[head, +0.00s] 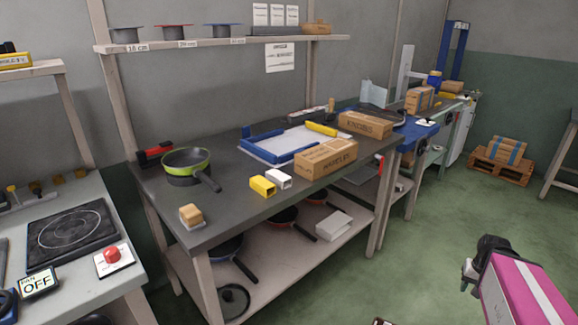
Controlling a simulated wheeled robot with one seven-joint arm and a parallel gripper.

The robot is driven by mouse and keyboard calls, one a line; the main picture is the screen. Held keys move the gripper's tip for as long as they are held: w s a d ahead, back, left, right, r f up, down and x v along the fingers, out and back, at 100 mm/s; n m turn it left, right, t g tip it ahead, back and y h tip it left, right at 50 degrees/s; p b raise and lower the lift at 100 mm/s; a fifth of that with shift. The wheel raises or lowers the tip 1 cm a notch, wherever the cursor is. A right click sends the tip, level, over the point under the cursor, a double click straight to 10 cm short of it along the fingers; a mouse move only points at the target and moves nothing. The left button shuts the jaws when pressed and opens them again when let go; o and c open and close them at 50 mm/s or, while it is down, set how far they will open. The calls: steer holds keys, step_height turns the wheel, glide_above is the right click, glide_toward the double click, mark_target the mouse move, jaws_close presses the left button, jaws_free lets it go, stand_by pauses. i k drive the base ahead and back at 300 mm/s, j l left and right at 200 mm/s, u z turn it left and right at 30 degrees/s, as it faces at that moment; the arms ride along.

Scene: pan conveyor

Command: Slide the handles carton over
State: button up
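A brown carton (326,158) lies near the front edge of the dark workbench, right of its middle. Its printed label seems to read HANDLES, but the print is small. A second brown carton (365,124) with a different, hard-to-read label lies behind it to the right. My gripper (481,258) is at the lower right, a dark end by my pink arm link, out over the floor and well away from both cartons. Its fingers cannot be made out.
A white and blue tray (272,150) lies behind the handles carton. Yellow (262,186) and white (279,178) small blocks stand left of it. A green-rimmed pan (186,162) is farther left.

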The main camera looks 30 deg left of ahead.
mark_target(315, 163)
steer(key=k+u, duration=0.1)
steer(key=u, duration=1.35)
